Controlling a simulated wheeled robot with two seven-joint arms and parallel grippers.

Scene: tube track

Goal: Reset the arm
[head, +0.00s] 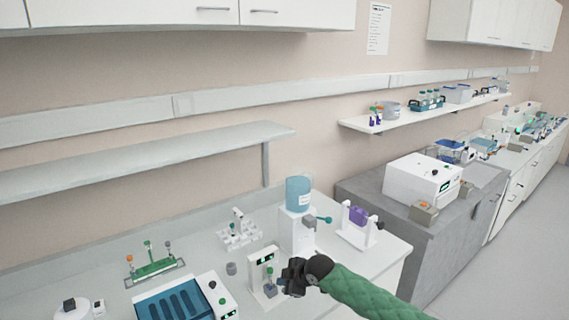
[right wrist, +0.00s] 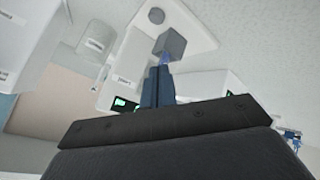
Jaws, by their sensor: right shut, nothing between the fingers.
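My right gripper (head: 284,284) is at the lower middle of the head view, with its green-sleeved arm coming in from the right. It is just right of a small white device (head: 262,262) with a dark display; I cannot tell whether they touch. In the right wrist view the two blue-grey fingers (right wrist: 159,76) are together and hold nothing. A small grey block (right wrist: 170,46) on a white plate (right wrist: 195,22) shows just beyond the fingertips. My left gripper is not in view.
A white dispenser with a blue container (head: 298,193) and a stand with a purple piece (head: 358,215) are behind the gripper. A blue-topped tray unit (head: 172,302) and a green tube rack (head: 153,268) are to the left. A grey bench (head: 375,198) stands at right.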

